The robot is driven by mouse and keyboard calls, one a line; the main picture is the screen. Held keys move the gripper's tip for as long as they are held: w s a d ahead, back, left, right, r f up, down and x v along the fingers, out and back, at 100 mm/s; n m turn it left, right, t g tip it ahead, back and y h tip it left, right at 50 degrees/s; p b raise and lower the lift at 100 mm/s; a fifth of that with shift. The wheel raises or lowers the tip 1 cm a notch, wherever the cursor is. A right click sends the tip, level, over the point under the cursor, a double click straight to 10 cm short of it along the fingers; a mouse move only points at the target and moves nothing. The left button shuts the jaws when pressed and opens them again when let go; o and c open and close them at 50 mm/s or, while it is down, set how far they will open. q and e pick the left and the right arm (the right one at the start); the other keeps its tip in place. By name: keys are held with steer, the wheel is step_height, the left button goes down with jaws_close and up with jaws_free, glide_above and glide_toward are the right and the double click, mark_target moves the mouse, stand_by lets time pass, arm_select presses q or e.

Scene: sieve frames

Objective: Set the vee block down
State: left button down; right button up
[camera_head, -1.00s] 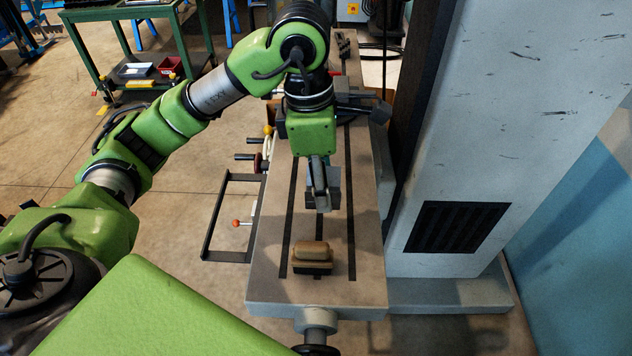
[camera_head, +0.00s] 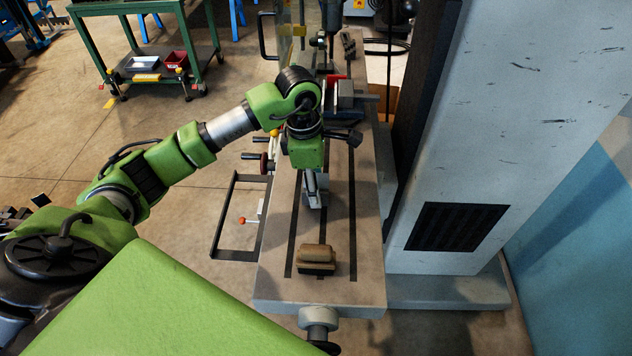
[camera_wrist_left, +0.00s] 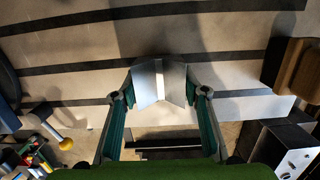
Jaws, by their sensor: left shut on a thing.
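The vee block (camera_wrist_left: 147,84) is a pale grey metal piece with a V-shaped groove, seen in the left wrist view between my left fingertips. My left gripper (camera_wrist_left: 160,95) is shut on it, one finger at each side. In the head view the left gripper (camera_head: 311,188) points down over the slotted machine table (camera_head: 338,262), and the vee block (camera_head: 318,200) shows partly behind the fingers. The block is at or just above the table top; I cannot tell whether it touches. My right gripper is not in view.
A wooden-topped brush-like block (camera_head: 317,254) sits on the table nearer the front; it shows at the right in the wrist view (camera_wrist_left: 300,72). A vise (camera_head: 345,97) stands at the back. A large grey column (camera_head: 480,130) rises on the right. The table between gripper and wooden block is clear.

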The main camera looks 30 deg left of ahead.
arm_select(q)
steer(key=shift+f, duration=0.1)
steer(key=shift+f, duration=0.15)
steer(key=c, duration=1.6)
jaws_free()
steer(key=shift+f, duration=0.2)
steer(key=o, duration=0.4)
steer(key=shift+s+r, duration=0.1)
